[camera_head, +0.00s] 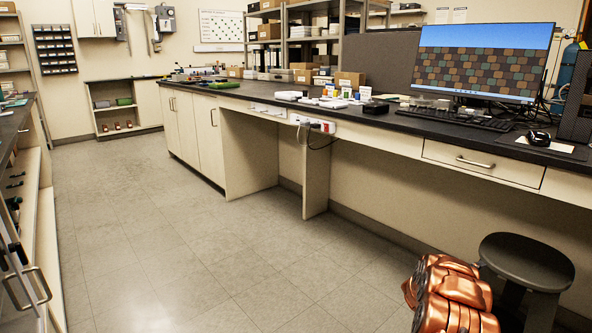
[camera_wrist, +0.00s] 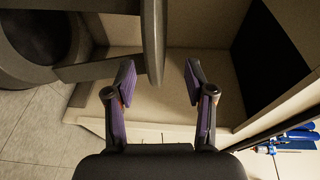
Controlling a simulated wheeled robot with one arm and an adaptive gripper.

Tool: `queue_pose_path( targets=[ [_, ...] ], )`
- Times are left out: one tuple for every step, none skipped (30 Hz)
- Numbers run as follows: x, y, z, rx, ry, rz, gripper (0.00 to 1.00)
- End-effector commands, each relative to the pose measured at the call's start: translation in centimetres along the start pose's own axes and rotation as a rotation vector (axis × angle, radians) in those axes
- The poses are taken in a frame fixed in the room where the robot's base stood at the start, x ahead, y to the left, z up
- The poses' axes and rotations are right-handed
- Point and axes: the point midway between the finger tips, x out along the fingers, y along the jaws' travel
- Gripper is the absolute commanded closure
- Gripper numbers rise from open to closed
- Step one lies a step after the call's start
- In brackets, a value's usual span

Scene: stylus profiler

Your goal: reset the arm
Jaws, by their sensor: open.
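My gripper (camera_wrist: 159,78) shows in the wrist view with its two purple-padded fingers spread apart. It is open, and nothing is held between the fingers. A dark bar, which looks like part of the stool, passes close to the left finger; I cannot tell whether they touch. In the head view, a copper-coloured part of my arm (camera_head: 452,297) shows at the bottom right, beside the stool (camera_head: 527,262). My fingers are not seen in the head view.
A long black-topped bench (camera_head: 385,121) runs along the right, with a monitor (camera_head: 484,62), keyboard (camera_head: 455,118) and small boxes. Cabinets with handles stand at the left edge. The tiled floor (camera_head: 180,225) between them is clear. Blue-handled tools (camera_wrist: 290,140) show in the wrist view.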

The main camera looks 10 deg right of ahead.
Motion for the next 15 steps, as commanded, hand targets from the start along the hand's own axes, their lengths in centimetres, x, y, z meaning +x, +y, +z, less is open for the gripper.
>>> queue_pose_path(
  targets=[
    [-1.2,-2.5,1.9,-0.014,-0.055,0.029,0.46],
    [-2.0,-3.3,3.0,-0.025,-0.092,0.05,0.46],
    [-3.0,-4.5,4.5,-0.042,-0.139,0.074,0.46],
    [-3.8,-5.3,5.5,-0.056,-0.175,0.093,0.46],
    [-4.6,-6.0,6.6,-0.071,-0.212,0.111,0.46],
    [-5.8,-7.2,7.8,-0.09,-0.259,0.131,0.46],
    [-6.8,-7.9,8.8,-0.107,-0.297,0.149,0.46],
    [-7.8,-8.6,9.7,-0.125,-0.333,0.164,0.46],
    [-9.2,-9.6,10.8,-0.149,-0.383,0.184,0.46],
    [-10.4,-10.5,11.6,-0.168,-0.421,0.197,0.46],
    [-11.4,-11.3,12.3,-0.187,-0.457,0.207,0.46],
    [-13.0,-12.3,13.3,-0.214,-0.507,0.224,0.46],
    [-14.2,-13.2,13.9,-0.235,-0.543,0.232,0.46],
    [-15.4,-14.0,14.5,-0.255,-0.579,0.241,0.46],
    [-17.1,-14.9,15.2,-0.286,-0.629,0.256,0.46]
  ],
)
